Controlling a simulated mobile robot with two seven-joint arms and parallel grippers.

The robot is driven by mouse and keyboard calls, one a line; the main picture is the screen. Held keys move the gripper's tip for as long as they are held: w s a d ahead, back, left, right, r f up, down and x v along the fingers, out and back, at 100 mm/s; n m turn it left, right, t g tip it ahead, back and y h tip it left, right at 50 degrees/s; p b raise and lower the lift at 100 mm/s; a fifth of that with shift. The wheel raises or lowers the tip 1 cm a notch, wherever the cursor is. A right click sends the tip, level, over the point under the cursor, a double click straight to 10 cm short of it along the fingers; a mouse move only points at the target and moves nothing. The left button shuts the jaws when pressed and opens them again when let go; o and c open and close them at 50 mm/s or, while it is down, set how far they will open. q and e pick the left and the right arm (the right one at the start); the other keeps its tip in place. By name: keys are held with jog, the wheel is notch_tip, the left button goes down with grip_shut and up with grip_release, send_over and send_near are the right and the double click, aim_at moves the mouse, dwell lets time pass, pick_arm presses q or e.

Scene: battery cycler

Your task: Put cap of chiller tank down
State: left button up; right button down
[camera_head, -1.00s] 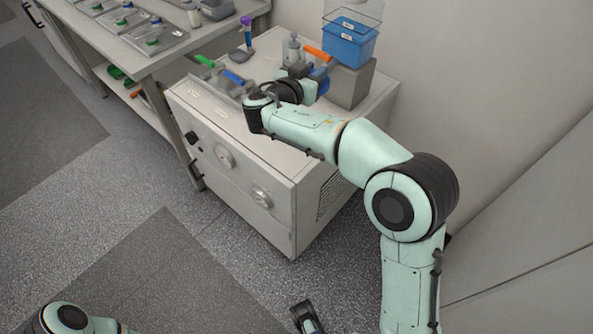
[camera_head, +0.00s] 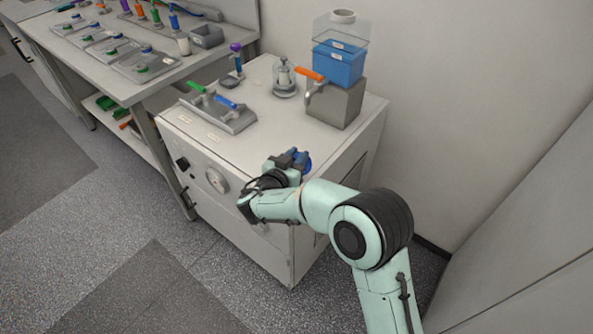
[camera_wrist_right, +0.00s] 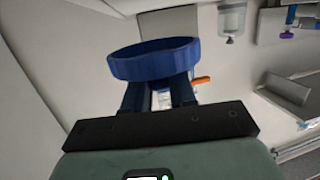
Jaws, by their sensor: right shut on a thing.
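The blue ring-shaped cap (camera_head: 305,162) is in my right gripper (camera_head: 294,159), over the front right part of the cabinet top. I cannot tell whether it touches the surface. In the right wrist view the cap (camera_wrist_right: 155,62) sits across the tips of the two dark fingers (camera_wrist_right: 160,92), which are shut on it. The chiller tank (camera_head: 339,62) is a clear box with blue liquid and an uncovered white neck on top. It stands behind the gripper, apart from the cap. My left gripper is not in view.
The tank stands on a grey block (camera_head: 336,103) with an orange-handled valve (camera_head: 309,75). A glass vessel (camera_head: 284,78) stands left of it. A grey manifold (camera_head: 222,112) with green and blue handles is at the cabinet's front left. The cabinet top (camera_head: 262,132) between them is clear.

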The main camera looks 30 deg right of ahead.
jog(key=shift+f, duration=2.75)
jog(key=shift+f+b, duration=0.1)
jog(key=shift+b, duration=0.25)
jog(key=c, duration=0.9)
grip_release()
